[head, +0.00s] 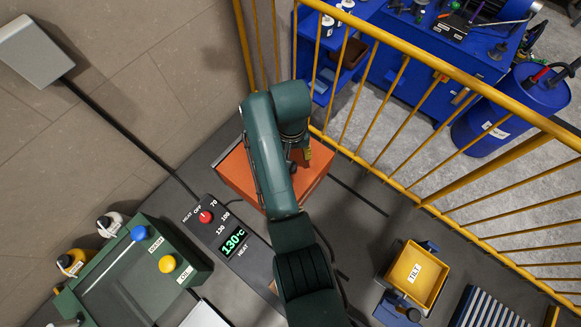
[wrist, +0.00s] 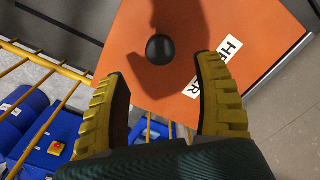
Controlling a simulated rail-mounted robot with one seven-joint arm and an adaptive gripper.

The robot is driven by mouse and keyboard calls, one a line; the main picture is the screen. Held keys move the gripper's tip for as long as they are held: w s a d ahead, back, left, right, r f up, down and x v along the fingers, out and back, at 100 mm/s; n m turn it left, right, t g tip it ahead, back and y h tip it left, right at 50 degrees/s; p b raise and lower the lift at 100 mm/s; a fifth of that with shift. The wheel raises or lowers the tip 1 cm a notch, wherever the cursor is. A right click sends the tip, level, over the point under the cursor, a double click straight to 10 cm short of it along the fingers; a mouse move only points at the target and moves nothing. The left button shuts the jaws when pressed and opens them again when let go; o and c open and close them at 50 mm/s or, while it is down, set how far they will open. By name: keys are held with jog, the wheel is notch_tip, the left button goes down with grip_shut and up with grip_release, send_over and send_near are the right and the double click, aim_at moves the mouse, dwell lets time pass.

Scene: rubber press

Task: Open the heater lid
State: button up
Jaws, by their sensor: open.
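The heater is an orange box whose top (head: 239,174) shows in the head view, partly covered by my arm. In the wrist view its orange lid (wrist: 215,25) fills the upper middle, with a partly hidden white label (wrist: 226,50). A round black knob (wrist: 160,49) stands on the lid. My gripper (wrist: 163,85) is open, its two yellow ribbed fingers apart, with the knob just beyond the gap between the fingertips and nothing between them. The lid looks closed. In the head view my gripper (head: 303,157) is over the lid's right part, mostly hidden by my arm.
A yellow railing (head: 400,75) runs close behind and right of the heater. A heat control panel (head: 222,232) reading 130°C is at its front left. A yellow tilt tray (head: 415,275) stands at the right front, and a green button console (head: 140,275) at the left.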

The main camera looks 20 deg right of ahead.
notch_tip(320, 180, down, 8)
jog(key=shift+r+b, duration=0.2)
jog(key=shift+b, duration=0.1)
grip_shut()
jog(key=shift+r, duration=0.1)
